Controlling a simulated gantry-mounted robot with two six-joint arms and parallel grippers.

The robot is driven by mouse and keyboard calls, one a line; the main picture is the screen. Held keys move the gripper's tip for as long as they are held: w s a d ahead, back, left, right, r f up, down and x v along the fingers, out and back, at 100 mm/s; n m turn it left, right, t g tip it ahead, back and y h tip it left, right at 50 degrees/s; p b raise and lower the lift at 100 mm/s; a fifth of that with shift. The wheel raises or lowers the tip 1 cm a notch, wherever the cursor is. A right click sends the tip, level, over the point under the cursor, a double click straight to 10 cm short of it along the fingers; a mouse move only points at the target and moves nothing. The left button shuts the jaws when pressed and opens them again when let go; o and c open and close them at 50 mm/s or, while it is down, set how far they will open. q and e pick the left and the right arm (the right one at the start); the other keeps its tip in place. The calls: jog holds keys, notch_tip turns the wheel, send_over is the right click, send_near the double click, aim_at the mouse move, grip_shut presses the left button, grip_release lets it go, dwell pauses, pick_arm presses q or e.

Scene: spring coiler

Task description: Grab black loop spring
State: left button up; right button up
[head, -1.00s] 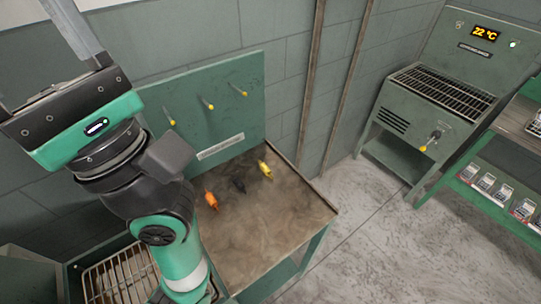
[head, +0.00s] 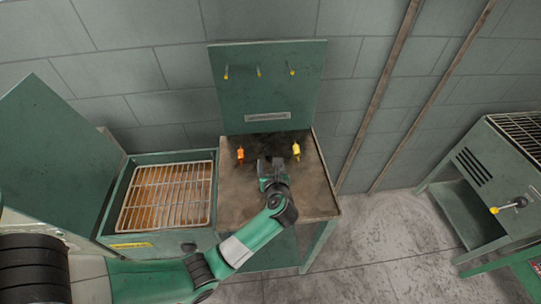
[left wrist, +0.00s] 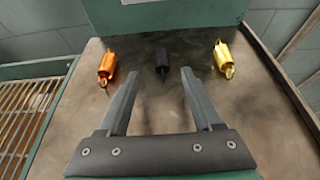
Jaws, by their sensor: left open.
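The black loop spring (left wrist: 162,60) lies on the worktable between an orange spring (left wrist: 107,66) and a yellow spring (left wrist: 223,58) in the left wrist view. My left gripper (left wrist: 157,78) is open, its two fingers pointing toward the black spring, which sits just beyond the fingertips and between their lines. Nothing is between the fingers. In the head view my left gripper (head: 271,168) is over the table and hides the black spring, or blends with it. The orange spring (head: 240,155) and yellow spring (head: 296,151) show on either side. My right gripper is not in view.
A green back panel (head: 268,85) with several yellow-tipped pegs rises behind the worktable (head: 315,200). A green bin with a wire rack (head: 166,197) stands to the left. A grill-topped machine (head: 485,165) stands at the right, with open floor between.

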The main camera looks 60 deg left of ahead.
aim_at(269, 153)
pick_arm(q)
jog(key=x, duration=0.3)
jog(key=shift+r, duration=0.15)
jog(key=shift+b, duration=0.4)
jog(key=b+x, duration=0.2)
jog(key=x, duration=0.2)
jog(key=shift+w, duration=0.15)
jog(key=shift+w+a, duration=0.15)
jog(key=shift+a, duration=0.3)
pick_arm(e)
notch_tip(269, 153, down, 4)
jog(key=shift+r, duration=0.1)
pick_arm(q)
jog(key=shift+c, duration=0.4)
grip_shut()
